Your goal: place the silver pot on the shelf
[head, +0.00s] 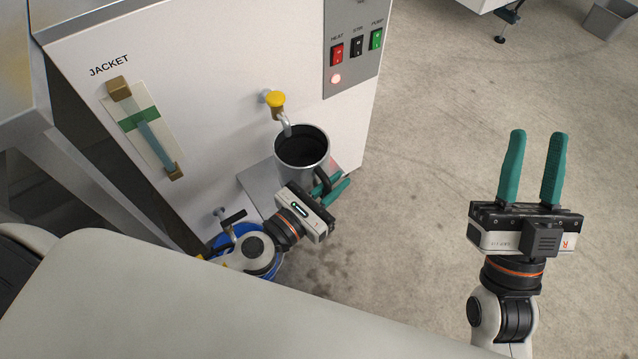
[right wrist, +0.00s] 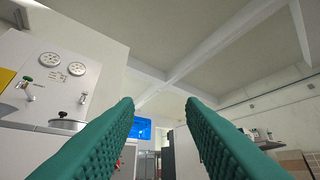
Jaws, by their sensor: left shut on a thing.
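The silver pot (head: 302,148), a mug-like vessel with a dark inside and a dark handle, is upright under the spout of the yellow-knobbed tap (head: 276,100) on the white machine. The grey metal shelf (head: 258,186) juts from the machine's front below it; I cannot tell whether the pot rests on it or hangs just above. My left gripper (head: 335,186) is shut on the pot's handle at the near right side. My right gripper (head: 537,138) is open and empty, apart from the machine; its green fingers also show spread in the right wrist view (right wrist: 165,130).
The white machine (head: 215,120) carries a sight gauge marked JACKET (head: 145,128) and a switch panel (head: 353,45). A blue round object (head: 225,238) and a lower valve (head: 232,217) are beside my left arm. The floor to the right is clear, with a grey bin (head: 608,20) far back.

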